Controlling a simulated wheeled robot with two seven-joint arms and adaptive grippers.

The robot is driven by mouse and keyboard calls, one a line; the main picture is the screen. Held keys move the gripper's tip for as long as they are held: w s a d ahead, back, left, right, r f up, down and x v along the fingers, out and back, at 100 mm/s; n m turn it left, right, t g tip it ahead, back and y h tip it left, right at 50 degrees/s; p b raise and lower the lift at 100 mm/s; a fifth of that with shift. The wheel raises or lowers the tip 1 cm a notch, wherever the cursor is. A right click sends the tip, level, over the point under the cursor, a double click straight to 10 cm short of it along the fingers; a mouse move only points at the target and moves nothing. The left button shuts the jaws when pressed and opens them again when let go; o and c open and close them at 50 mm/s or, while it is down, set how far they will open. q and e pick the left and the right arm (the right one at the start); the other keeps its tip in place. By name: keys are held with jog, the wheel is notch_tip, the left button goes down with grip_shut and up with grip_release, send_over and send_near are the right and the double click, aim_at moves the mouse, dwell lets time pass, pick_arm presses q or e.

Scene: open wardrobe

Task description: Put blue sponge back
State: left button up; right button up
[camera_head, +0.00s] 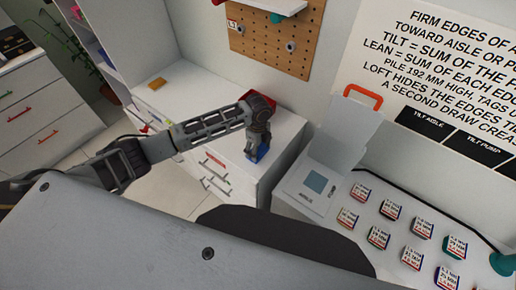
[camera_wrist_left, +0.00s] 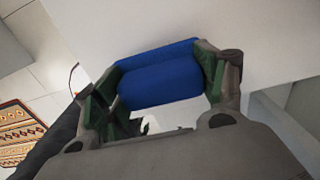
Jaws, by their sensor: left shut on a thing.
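The blue sponge (camera_wrist_left: 160,80) is between the fingers of my left gripper (camera_wrist_left: 158,95) in the left wrist view, and both fingers press on its ends. In the head view the blue sponge (camera_head: 258,153) shows at the lower end of my left gripper (camera_head: 257,146), which points down over the front part of a white cabinet top (camera_head: 220,125). I cannot tell whether the sponge touches the top. My right gripper is not in view.
A red object (camera_head: 262,98) lies behind my left gripper. An orange-yellow block (camera_head: 157,84) lies at the cabinet's back left. A pegboard (camera_head: 270,40) hangs above. To the right stand an open white box (camera_head: 335,150) and several small labelled blocks (camera_head: 378,237).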

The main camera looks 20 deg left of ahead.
pick_arm(q)
jog(key=shift+f, duration=0.2)
jog(key=o, duration=0.9)
jog(key=shift+f, duration=0.1)
jog(key=shift+r, duration=6.15)
jog(key=shift+d, duration=0.15)
